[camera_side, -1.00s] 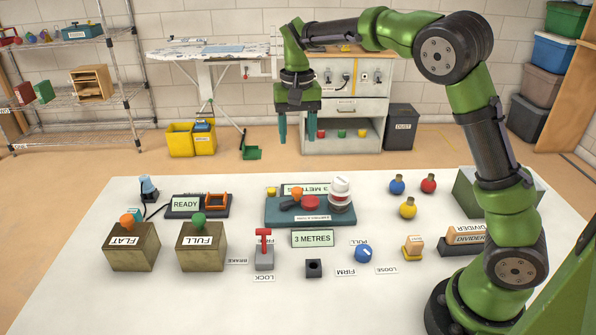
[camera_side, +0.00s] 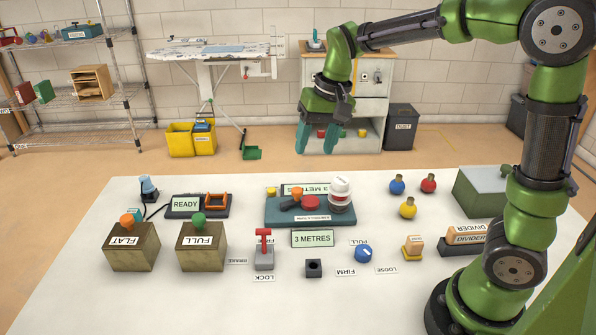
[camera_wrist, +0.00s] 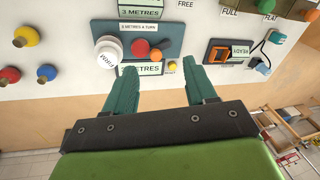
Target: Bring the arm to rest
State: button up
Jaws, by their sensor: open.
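My gripper (camera_side: 318,137) hangs in the air above the far edge of the white table (camera_side: 100,285), its teal fingers pointing down and slightly tilted. It is open and empty. In the wrist view the two fingers (camera_wrist: 162,88) stand apart, with nothing between them but the table edge and floor beyond. Below and nearer the side camera, a teal panel (camera_side: 285,217) carries a red button, an orange-tipped lever and a white-topped stack (camera_side: 340,190). The gripper touches nothing that I can see.
On the table stand the FLAT box (camera_side: 132,255), the FULL box (camera_side: 202,255), a red-handled switch (camera_side: 264,250), a blue knob (camera_side: 365,254), several coloured bulbs (camera_side: 407,208) and a green box (camera_side: 482,192). Behind, beyond open floor, stand a cabinet (camera_side: 375,100) and yellow bins (camera_side: 180,140).

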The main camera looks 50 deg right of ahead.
jog(key=s+a+r+n+t, duration=0.1)
jog(key=s+t, duration=0.1)
jog(key=s, duration=0.6)
jog(key=s+a+r+t, duration=0.1)
jog(key=s+a+t, duration=0.1)
jog(key=s, duration=0.5)
jog(key=shift+s+a+r+n+t+y, duration=0.3)
jog(key=shift+s+n+t, duration=0.1)
jog(key=shift+t, duration=0.1)
